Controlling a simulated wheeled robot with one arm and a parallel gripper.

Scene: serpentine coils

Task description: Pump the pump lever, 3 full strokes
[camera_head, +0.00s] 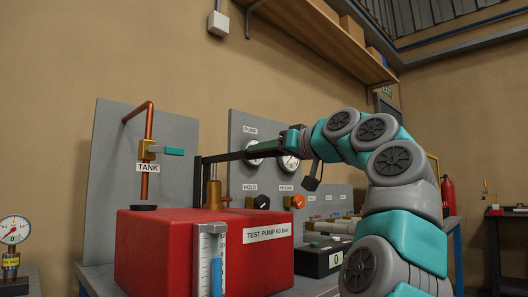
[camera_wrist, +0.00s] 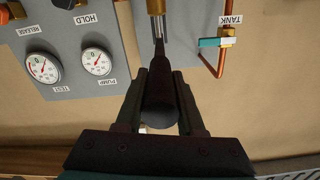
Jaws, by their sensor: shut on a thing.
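The pump lever (camera_head: 232,156) is a dark bar running from the brass pump rod (camera_head: 213,190) rightward, tilted slightly upward to the right. My gripper (camera_head: 290,142) is at its right end, at the height of the gauges. In the wrist view my gripper (camera_wrist: 160,78) has one finger on each side of the lever's dark round grip (camera_wrist: 161,106) and is shut on it. The red test pump box (camera_head: 205,245), labelled "TEST PUMP 60 bar", stands under the lever. The exact contact of the fingers is partly shaded.
Behind the lever, a grey panel (camera_head: 239,128) carries two gauges, a black hold knob (camera_head: 261,202) and an orange release knob (camera_head: 297,202). A tank pipe with a teal-handled valve (camera_head: 173,151) stands left. A water-level gauge (camera_head: 210,260) fronts the box.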

